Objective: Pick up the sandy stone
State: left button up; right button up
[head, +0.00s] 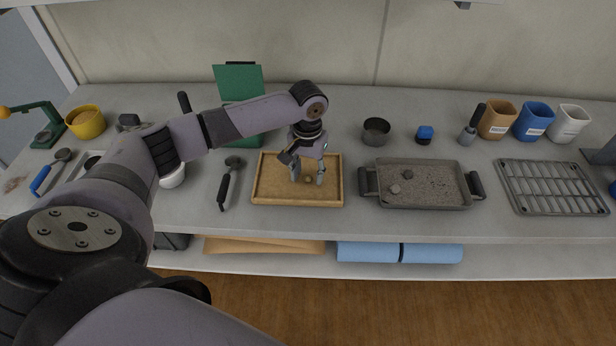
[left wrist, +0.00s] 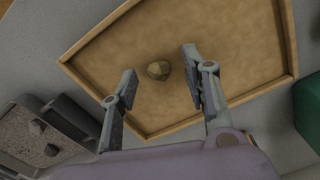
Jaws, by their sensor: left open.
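The sandy stone (head: 308,180) is a small tan-brown lump lying on the floor of a shallow wooden tray (head: 270,201). My right gripper is in neither view.
A grey pan (head: 440,204) with two grey stones stands right of the tray. A black-handled scoop (head: 225,185) lies to its left. The counter's front edge is close below the tray.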

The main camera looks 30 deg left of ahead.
pick_arm(q)
jog(key=shift+f, duration=0.25)
jog(key=shift+c, duration=0.4)
grip_shut()
